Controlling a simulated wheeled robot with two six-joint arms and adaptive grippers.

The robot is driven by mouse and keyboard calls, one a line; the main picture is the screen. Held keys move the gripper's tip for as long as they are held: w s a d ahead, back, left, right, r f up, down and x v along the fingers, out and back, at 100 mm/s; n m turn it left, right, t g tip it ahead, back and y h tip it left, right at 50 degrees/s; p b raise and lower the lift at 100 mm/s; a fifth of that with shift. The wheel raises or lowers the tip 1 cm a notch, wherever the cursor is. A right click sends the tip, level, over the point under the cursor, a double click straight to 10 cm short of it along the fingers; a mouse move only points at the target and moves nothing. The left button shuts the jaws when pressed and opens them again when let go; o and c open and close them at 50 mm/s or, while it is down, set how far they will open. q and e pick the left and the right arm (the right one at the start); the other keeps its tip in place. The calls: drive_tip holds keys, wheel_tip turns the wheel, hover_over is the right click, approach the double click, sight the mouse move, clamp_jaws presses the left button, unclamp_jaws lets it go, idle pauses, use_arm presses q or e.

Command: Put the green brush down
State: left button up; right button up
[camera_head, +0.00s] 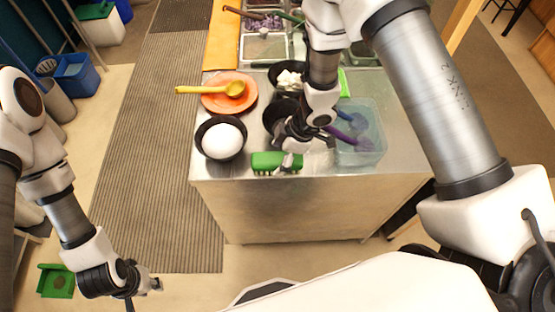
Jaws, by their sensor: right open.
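The green brush (265,162) lies on the front edge area of the metal counter (225,180), bristle side facing the front. My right gripper (306,150) is open just above and to the right of the brush. One of its fingers overlaps the brush's right end in the picture; I cannot tell whether they touch. My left gripper (145,288) hangs low at the left, over the floor and away from the counter. Its jaw opening is not clear.
A dark bowl with white contents (221,139) stands left of the brush. Behind it is an orange plate (212,102) with a yellow ladle (234,89). A clear bin (370,150) with purple and blue utensils stands right of my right gripper. Dark bowls stand behind the gripper.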

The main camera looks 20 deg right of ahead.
drive_tip(key=shift+x, duration=0.8)
drive_tip(key=c, duration=1.4)
drive_tip(key=shift+r, duration=0.15)
